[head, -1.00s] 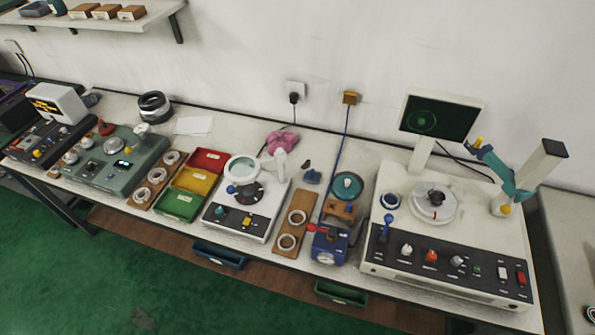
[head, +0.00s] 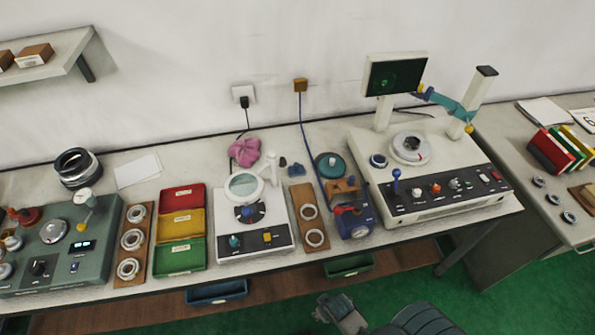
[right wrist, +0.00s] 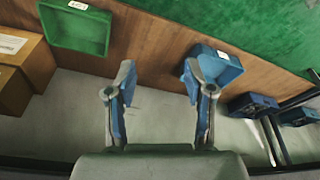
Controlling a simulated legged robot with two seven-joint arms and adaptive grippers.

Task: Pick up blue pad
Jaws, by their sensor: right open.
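A small blue pad (head: 296,170) lies on the bench behind the wooden ring board, left of the round green-topped device. A small dark blue piece (head: 283,162) lies just beside it. My right gripper (head: 328,303) shows at the bottom of the head view, in front of and below the bench edge, well away from the pad. In the right wrist view my right gripper (right wrist: 158,82) is open, with nothing between its blue-lined fingers. The pad is not in the right wrist view. My left gripper is not in view.
A magnifier device (head: 254,240) stands left of the ring board (head: 306,249), and a blue machine (head: 355,222) stands right of it. A pink cloth (head: 244,151) lies behind. Under the bench are a green bin (head: 349,266) and a blue bin (head: 217,292).

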